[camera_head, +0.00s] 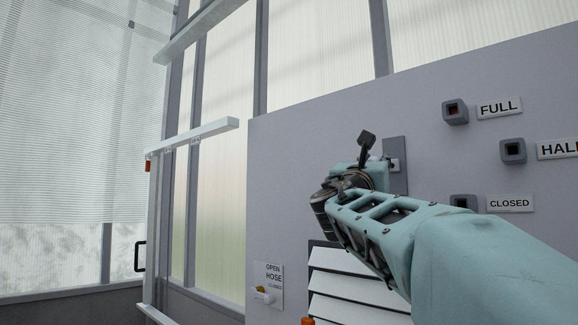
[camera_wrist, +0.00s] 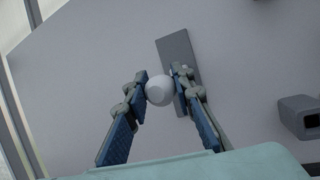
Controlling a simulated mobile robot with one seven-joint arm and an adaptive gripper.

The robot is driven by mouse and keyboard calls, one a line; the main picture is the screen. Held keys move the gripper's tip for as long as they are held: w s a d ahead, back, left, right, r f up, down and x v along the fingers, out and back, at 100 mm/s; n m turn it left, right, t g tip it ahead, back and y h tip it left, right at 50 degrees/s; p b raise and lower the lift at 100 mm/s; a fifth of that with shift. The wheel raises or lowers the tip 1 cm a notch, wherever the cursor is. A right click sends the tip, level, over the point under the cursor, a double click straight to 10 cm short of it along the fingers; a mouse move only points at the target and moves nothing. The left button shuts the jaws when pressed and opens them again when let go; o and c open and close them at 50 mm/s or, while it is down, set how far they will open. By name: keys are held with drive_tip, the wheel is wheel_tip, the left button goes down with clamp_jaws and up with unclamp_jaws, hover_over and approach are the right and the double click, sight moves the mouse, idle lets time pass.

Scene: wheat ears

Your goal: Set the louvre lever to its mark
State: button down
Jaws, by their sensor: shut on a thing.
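My gripper (camera_wrist: 160,88) is shut on the white round knob of the louvre lever (camera_wrist: 158,91), one finger on each side of it. The lever's grey backing plate (camera_wrist: 177,58) lies behind the knob on the wall panel. In the head view my gripper (camera_head: 366,148) is in front of the plate (camera_head: 396,170) and hides the knob. The louvre (camera_head: 358,284) shows white slanted slats below my arm. Labels FULL (camera_head: 499,107), HALF (camera_head: 560,149) and CLOSED (camera_head: 510,203) stand right of the plate, each beside a grey square housing.
A hose plate (camera_head: 268,286) with a small lever sits low on the grey panel (camera_head: 300,160), left of the louvre. A white rail (camera_head: 195,136) stands farther left, before the glazed wall. The panel above my gripper is clear.

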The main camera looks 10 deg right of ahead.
drive_tip(key=shift+s+a+r, duration=0.1)
drive_tip(key=shift+s+r, duration=0.05)
drive_tip(key=shift+r, duration=0.1)
drive_tip(key=c, duration=1.6)
unclamp_jaws()
drive_tip(key=shift+a, duration=0.1)
drive_tip(key=shift+f, duration=0.15)
drive_tip(key=shift+r, duration=5)
